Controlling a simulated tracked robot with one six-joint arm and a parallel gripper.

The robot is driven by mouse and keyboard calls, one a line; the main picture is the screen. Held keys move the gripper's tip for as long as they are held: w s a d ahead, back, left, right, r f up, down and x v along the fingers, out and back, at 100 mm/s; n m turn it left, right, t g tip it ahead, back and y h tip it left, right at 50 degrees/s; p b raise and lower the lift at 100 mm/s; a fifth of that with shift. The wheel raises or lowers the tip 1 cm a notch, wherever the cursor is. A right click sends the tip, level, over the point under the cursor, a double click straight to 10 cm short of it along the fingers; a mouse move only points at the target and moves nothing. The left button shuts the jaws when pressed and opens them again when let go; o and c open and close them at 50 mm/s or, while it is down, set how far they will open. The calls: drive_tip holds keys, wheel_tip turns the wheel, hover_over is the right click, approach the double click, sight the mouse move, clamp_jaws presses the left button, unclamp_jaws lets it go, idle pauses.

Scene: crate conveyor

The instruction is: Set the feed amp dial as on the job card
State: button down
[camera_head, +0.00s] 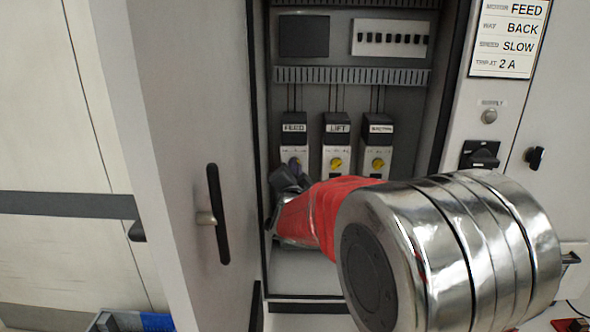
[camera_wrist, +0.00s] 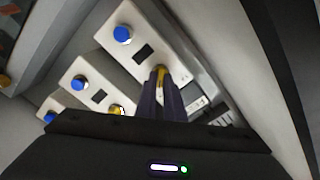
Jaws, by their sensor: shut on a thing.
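The job card (camera_head: 509,38) at the upper right reads motor FEED, way BACK, speed SLOW, trip at 2 A. The FEED unit (camera_head: 294,132) is the leftmost of three units in the open cabinet. It also shows in the wrist view (camera_wrist: 143,48), with a blue button. My gripper (camera_head: 293,168) is at the front of the FEED unit. In the wrist view its two fingers (camera_wrist: 160,78) are shut on the yellow feed dial (camera_wrist: 158,70). The fingers cover most of the dial, and its setting cannot be read.
The LIFT unit (camera_head: 337,138) and a third unit (camera_head: 378,138) stand close to the right, with yellow dials. The open cabinet door (camera_head: 180,120) is on the left. A black rotary switch (camera_head: 481,154) is on the right panel. My arm hides the cabinet's lower right.

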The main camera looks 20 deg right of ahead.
drive_tip(key=shift+f+n, duration=0.1)
drive_tip(key=shift+n, duration=0.4)
drive_tip(key=n, duration=0.8)
drive_tip(key=shift+a+n, duration=0.1)
drive_tip(key=shift+n, duration=0.3)
idle(0.5)
drive_tip(key=c, duration=1.9)
unclamp_jaws()
drive_tip(key=shift+o, duration=0.2)
drive_tip(key=shift+a, duration=0.1)
drive_tip(key=v, duration=1.3)
drive_tip(key=shift+s, duration=0.35)
